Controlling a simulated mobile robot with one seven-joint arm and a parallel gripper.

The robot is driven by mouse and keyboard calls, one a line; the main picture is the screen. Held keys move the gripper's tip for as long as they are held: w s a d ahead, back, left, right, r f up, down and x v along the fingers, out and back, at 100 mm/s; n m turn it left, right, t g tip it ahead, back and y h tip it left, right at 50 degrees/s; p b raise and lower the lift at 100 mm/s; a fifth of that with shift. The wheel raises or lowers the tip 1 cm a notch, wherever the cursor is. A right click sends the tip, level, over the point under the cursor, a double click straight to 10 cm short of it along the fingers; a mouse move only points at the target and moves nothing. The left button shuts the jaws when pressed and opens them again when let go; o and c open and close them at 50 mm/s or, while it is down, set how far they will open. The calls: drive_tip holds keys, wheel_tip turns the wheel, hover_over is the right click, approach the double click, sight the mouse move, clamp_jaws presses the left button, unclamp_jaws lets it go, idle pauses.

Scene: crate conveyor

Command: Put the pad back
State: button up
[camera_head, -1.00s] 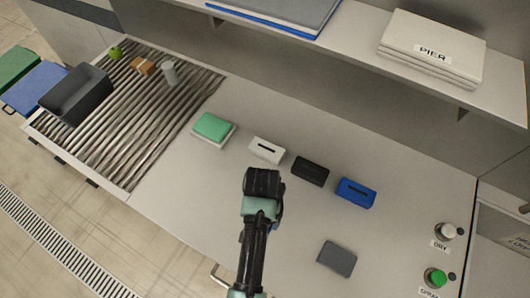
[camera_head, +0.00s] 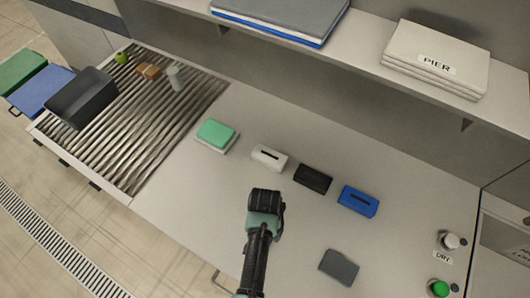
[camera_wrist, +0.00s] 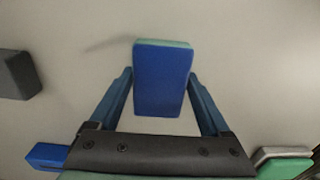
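My gripper (camera_wrist: 160,85) is over the front middle of the counter. In the wrist view its two fingers close on the side edges of a blue pad (camera_wrist: 160,85) with a thin green layer along its top edge. The pad appears to be held above the counter, with a faint shadow beside it. In the head view my wrist hides this pad. A green pad (camera_head: 216,131) lies on a white base left of my gripper. A flat dark grey pad (camera_head: 339,266) lies at the front right; it also shows in the wrist view (camera_wrist: 16,75).
White (camera_head: 269,158), black (camera_head: 313,178) and blue (camera_head: 358,200) slotted boxes stand in a row behind my gripper. A roller conveyor (camera_head: 140,135) with a grey crate (camera_head: 82,100) is at the left. A shelf (camera_head: 360,55) overhangs the back. DRY (camera_head: 449,241) and green (camera_head: 439,288) knobs are at the right.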

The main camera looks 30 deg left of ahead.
drive_tip(key=shift+o, duration=1)
drive_tip(key=shift+r, duration=0.1)
